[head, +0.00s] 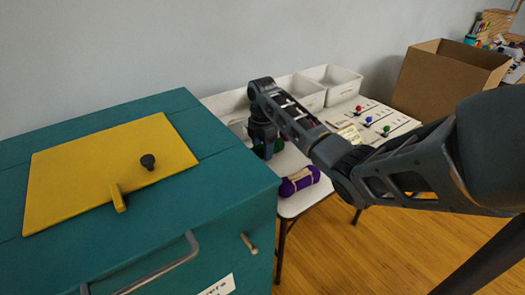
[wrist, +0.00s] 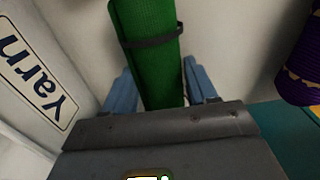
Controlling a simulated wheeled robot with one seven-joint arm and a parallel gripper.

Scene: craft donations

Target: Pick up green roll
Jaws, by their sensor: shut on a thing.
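The green roll (wrist: 153,65) has a dark band around it and sits between the blue fingers of my gripper (wrist: 162,88) in the wrist view. My gripper is shut on it. In the head view my gripper (head: 265,150) points down over the white table, and only a small part of the green roll (head: 278,146) shows beside it. I cannot tell whether the roll touches the table.
A purple yarn bundle (head: 299,181) lies close by at the table's front edge. White bins (head: 333,84) stand along the back; one labelled "Yarn" (wrist: 36,75) is close on the left in the wrist view. A teal cabinet (head: 228,178) stands left, a cardboard box (head: 440,85) right.

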